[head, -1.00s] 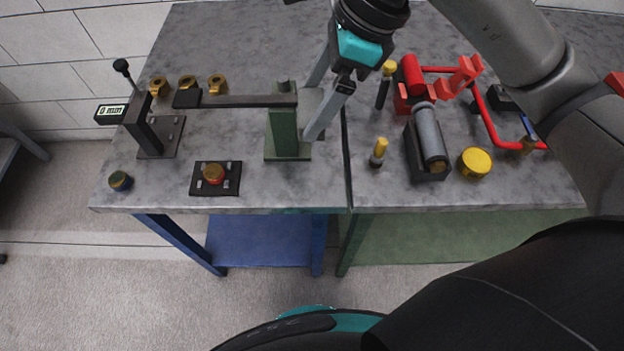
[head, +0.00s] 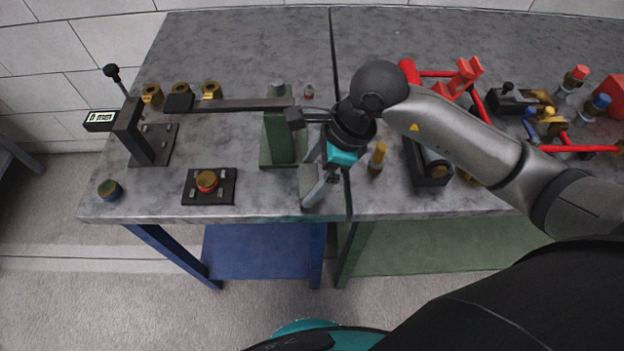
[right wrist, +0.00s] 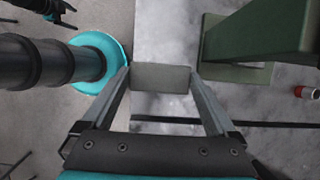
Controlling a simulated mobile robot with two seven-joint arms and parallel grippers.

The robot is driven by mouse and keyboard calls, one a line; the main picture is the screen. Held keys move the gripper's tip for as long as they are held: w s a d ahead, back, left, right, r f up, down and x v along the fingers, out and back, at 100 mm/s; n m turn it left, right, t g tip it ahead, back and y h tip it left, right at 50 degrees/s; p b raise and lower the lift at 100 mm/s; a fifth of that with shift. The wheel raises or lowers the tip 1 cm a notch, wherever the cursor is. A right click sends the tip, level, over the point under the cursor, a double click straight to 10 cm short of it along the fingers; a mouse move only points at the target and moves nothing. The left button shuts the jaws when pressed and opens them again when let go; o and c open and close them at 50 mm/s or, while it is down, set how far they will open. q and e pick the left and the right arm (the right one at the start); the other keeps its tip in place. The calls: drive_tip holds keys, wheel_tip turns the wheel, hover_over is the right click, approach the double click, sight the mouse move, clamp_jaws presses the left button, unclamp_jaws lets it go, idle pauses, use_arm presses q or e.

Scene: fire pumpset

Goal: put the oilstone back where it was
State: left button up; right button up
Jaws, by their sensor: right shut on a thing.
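The oilstone, a plain grey block (right wrist: 160,78), is between the two fingers of my right gripper (right wrist: 162,85) in the right wrist view. The gripper is shut on it. In the head view my right gripper (head: 319,186) points down near the front of the grey bench, just right of the green stand (head: 280,140). The oilstone (head: 307,184) shows there as a grey block at the fingertips, near the front edge. I cannot tell whether it touches the bench top. In the right wrist view the green stand (right wrist: 265,35) is beside it, apart.
A black plate with a brass part (head: 207,182) lies at front left. A yellow-topped tool (head: 377,158) stands close right of the gripper. Bare bench (head: 250,50) lies behind.

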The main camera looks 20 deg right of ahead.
wheel_tip(320, 180, down, 2)
drive_tip(key=shift+f, duration=0.1)
drive_tip(key=o, duration=1.4)
drive_tip(key=shift+f, duration=0.1)
drive_tip(key=shift+r, duration=0.25)
drive_tip(key=p+v, duration=0.1)
drive_tip(key=v, duration=1)
drive_tip(key=shift+r, duration=0.4)
drive_tip(key=shift+s+d, duration=0.1)
drive_tip(key=shift+d, duration=0.05)
